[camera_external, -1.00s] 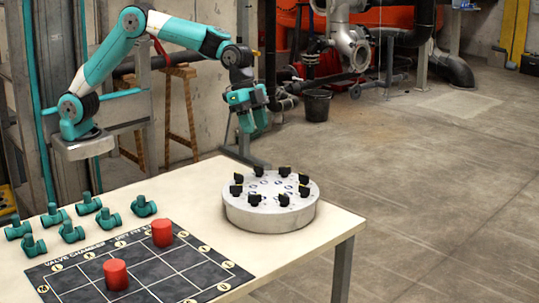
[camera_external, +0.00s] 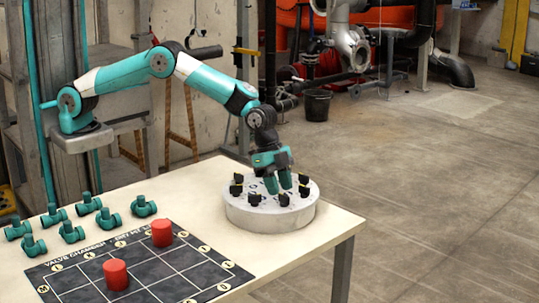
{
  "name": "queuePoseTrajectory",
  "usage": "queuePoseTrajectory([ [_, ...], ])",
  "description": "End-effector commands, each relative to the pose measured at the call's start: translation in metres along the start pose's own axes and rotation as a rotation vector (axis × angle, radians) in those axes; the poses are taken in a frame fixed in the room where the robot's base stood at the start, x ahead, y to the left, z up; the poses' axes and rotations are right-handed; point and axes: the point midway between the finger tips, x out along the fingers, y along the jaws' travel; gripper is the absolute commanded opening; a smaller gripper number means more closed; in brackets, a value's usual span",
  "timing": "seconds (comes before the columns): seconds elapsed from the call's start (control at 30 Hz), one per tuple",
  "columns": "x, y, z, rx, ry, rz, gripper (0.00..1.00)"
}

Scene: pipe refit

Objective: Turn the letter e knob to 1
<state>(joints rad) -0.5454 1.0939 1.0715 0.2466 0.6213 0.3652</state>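A round light-grey disc (camera_external: 270,218) stands on the table and carries a ring of small black knobs with yellowish marks on top. Front knobs (camera_external: 283,199) and side knobs (camera_external: 237,190) show clearly. The letters and numbers are too small to read, so I cannot tell which knob is e or where it points.
Several teal valve pieces (camera_external: 72,233) stand at the table's left. Two red cylinders (camera_external: 116,274) stand on a dark gridded mat (camera_external: 75,279) at the front left. The table (camera_external: 322,227) is bare around the disc.

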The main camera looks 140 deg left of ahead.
Motion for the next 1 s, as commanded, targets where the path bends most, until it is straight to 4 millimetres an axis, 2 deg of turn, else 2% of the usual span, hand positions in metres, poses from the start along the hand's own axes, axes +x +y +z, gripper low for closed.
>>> queuePoseTrajectory([
  [0.2,0.018,0.0,0.0,0.001,0.0,0.0,0.38],
  [0.5,0.02,0.0,0.0,0.0,0.0,0.0,0.38],
  [0.67,0.02,0.0,0.0,0.0,0.0,0.0,0.02],
  [1.0,0.021,-0.001,0.0,0.025,0.001,0.01,0.0],
])
